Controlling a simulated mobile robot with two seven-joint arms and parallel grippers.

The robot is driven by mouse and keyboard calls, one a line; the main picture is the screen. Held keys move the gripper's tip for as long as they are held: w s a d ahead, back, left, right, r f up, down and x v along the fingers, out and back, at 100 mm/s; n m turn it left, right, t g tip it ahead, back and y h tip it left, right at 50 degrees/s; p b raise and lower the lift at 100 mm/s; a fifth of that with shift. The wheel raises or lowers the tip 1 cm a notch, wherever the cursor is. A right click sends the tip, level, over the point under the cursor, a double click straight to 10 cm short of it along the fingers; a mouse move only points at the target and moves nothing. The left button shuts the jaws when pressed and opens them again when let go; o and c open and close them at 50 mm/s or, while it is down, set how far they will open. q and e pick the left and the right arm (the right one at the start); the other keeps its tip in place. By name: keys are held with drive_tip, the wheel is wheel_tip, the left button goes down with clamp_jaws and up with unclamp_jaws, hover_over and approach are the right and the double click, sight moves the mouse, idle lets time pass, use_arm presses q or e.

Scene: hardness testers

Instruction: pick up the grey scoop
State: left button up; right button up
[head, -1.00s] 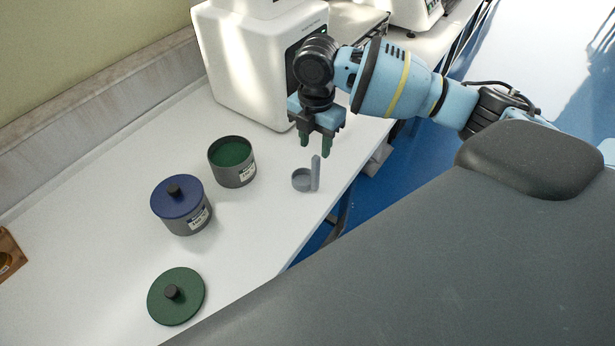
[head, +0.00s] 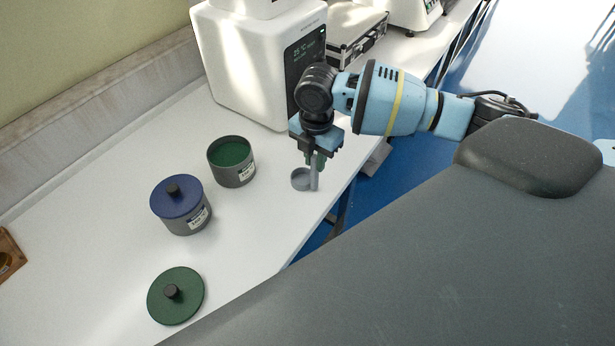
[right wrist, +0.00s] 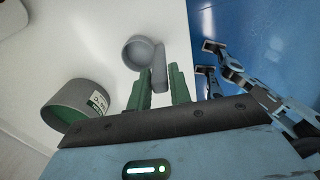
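The grey scoop (head: 299,181) stands on the white table near its front edge, a small round cup with an upright flat handle. In the right wrist view its cup (right wrist: 129,52) lies just beyond my fingers. My right gripper (head: 316,160) points down over the scoop. In the right wrist view my right gripper (right wrist: 157,82) is open, with its green fingers on either side of the handle and small gaps showing. The head view partly hides the handle behind the fingers.
An open grey pot (head: 238,176) with green inside stands left of the scoop. Nearby are a pot with a blue lid (head: 177,198) and a loose green lid (head: 182,305). A white tester (head: 245,75) stands behind my gripper. The table's front edge (head: 318,222) is close.

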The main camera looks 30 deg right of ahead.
clamp_jaws()
drive_tip(key=shift+r, duration=0.1)
drive_tip(key=shift+r, duration=0.75)
drive_tip(key=shift+s+a+r, duration=0.1)
drive_tip(key=shift+s+r, duration=0.05)
drive_tip(key=shift+r, duration=0.4)
drive_tip(key=shift+s+r, duration=0.15)
drive_tip(key=shift+r, duration=0.35)
use_arm(q)
drive_tip(key=shift+w+a+r+p, duration=0.15)
drive_tip(key=shift+w+r+p, duration=0.5)
drive_tip(key=shift+r, duration=0.2)
use_arm(e)
drive_tip(key=s+a, duration=0.2)
drive_tip(key=s, duration=0.5)
drive_tip(key=s+a+r, duration=0.1)
drive_tip(key=s+a, duration=0.2)
drive_tip(key=s, duration=0.4)
drive_tip(key=shift+s+a+r, duration=0.15)
drive_tip(key=shift+a, duration=0.2)
